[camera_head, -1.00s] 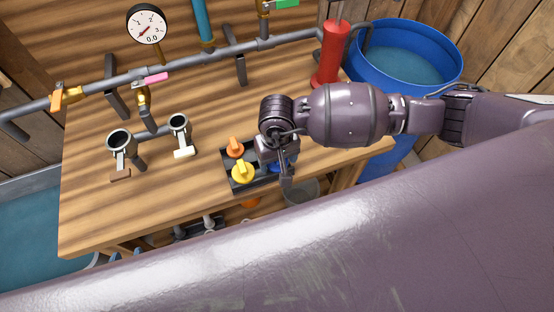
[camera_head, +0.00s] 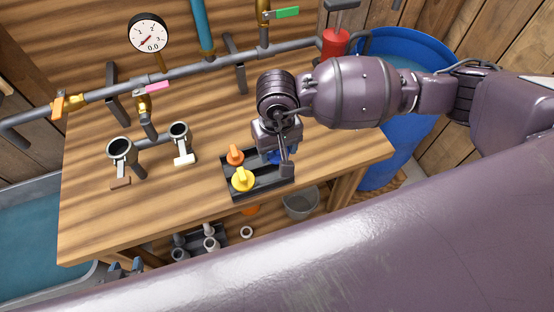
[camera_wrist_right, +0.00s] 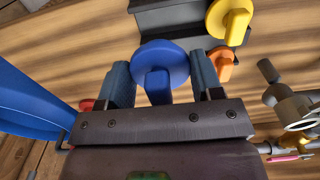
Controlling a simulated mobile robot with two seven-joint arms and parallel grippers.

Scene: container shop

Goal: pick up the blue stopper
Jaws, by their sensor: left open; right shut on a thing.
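The blue stopper (camera_head: 273,158) is mostly hidden behind my right gripper (camera_head: 284,165) in the head view. In the right wrist view the round blue stopper (camera_wrist_right: 160,62) with its grip tab sits between the two fingers of the right gripper (camera_wrist_right: 163,80), which is shut on it. I cannot tell if it is clear of the black tray (camera_head: 236,190). An orange stopper (camera_head: 235,154) and a yellow stopper (camera_head: 243,180) stand in the tray. My left gripper (camera_head: 127,268) shows only its fingertips, apart, beyond my left arm at the lower left.
The tray is near the front edge of the wooden table (camera_head: 200,215). Pipes with open cups (camera_head: 120,148) stand to the left. A blue barrel (camera_head: 385,150) and a red cylinder (camera_head: 335,44) are at the right. A grey bucket (camera_head: 300,204) is below the table edge.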

